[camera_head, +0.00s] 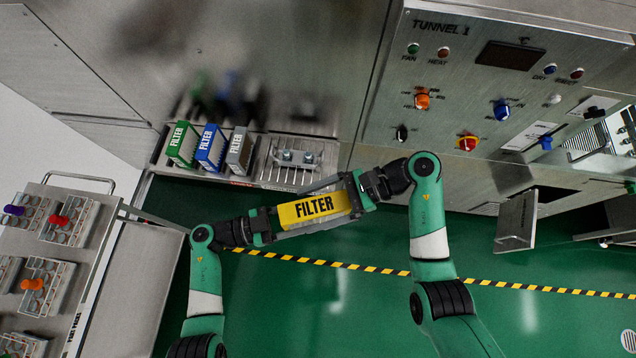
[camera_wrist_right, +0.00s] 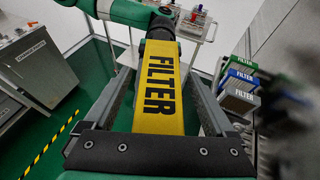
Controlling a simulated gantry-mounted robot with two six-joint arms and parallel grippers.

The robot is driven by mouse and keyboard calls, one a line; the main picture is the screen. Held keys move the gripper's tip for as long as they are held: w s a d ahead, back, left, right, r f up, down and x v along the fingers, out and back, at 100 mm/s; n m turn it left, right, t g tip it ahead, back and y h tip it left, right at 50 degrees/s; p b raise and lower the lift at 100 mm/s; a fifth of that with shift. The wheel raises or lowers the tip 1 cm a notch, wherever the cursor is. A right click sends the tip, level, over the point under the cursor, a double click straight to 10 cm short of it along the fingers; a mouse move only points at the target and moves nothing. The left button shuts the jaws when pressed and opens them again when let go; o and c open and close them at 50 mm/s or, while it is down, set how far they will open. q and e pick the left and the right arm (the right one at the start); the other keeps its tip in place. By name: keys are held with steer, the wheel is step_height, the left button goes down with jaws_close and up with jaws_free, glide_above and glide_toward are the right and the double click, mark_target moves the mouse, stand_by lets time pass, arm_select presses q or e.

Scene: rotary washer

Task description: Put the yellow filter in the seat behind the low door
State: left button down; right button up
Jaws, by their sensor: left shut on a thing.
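The yellow filter (camera_head: 314,208), marked FILTER, is held in the air above the green floor. My left gripper (camera_head: 280,220) is shut on its left end. My right gripper (camera_head: 338,200) is at its right end, with its fingers on either side of the filter. In the right wrist view the yellow filter (camera_wrist_right: 160,88) lies between those fingers, with gaps beside it, so the right gripper (camera_wrist_right: 160,105) looks open. A low door (camera_head: 517,220) stands swung out from the lower front of the steel machine at the right. The seat behind it cannot be made out.
Green (camera_head: 183,143), blue (camera_head: 211,148) and grey (camera_head: 239,150) filters stand on a steel shelf (camera_head: 268,176), beside an empty-looking holder (camera_head: 297,157). A control panel (camera_head: 475,95) is upper right. A cart (camera_head: 75,265) with trays is at left. The floor between is clear.

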jaws_close()
arm_select(q)
steer(key=shift+c, duration=0.7)
jaws_free()
